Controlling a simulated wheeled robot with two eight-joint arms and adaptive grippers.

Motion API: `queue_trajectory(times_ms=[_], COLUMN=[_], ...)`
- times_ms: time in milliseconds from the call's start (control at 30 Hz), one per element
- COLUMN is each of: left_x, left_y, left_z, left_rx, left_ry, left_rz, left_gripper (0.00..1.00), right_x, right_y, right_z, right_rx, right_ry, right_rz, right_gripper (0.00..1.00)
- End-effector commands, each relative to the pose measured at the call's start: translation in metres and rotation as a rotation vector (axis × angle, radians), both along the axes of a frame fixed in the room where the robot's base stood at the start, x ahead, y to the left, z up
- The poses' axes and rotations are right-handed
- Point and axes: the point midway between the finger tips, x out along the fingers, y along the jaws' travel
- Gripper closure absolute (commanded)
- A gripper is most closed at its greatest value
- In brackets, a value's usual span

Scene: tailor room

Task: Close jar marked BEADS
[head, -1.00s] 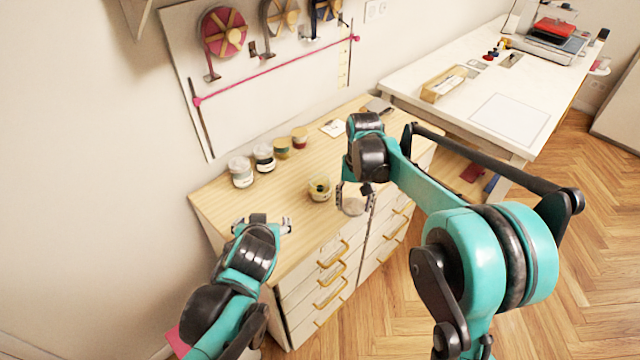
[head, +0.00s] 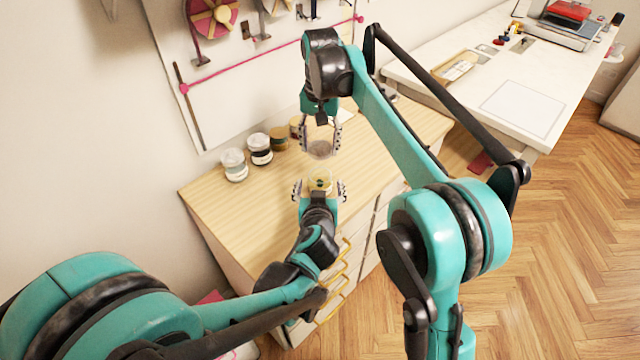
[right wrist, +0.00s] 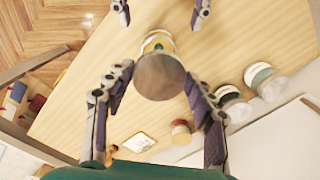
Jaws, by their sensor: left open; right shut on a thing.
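In the right wrist view the lid (right wrist: 160,76) hides part of the jar (right wrist: 158,42), and the tips of my left gripper (right wrist: 162,8) show at the top.
Several lidded jars stand in a row at the back of the dresser top (head: 225,192), including a white one (head: 234,165) and a dark one (head: 259,149). A white table (head: 455,92) stands to the right.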

Motion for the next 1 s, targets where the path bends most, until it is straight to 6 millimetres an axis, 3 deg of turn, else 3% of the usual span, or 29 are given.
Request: queue_trajectory(times_ms=[600,1000], left_x=[0.094,0.106], left_y=[-0.001,-0.002], left_z=[-0.039,-0.044], left_rx=[0.000,0.000], left_ry=[0.000,0.000], left_rz=[0.001,0.000], left_gripper=[0.22,0.22], right_x=[0.000,0.000], right_y=[0.000,0.000], right_z=[0.000,0.000], right_rx=[0.000,0.000], right_ry=[0.000,0.000], right_rz=[0.000,0.000], right_gripper=[0.54,0.54])
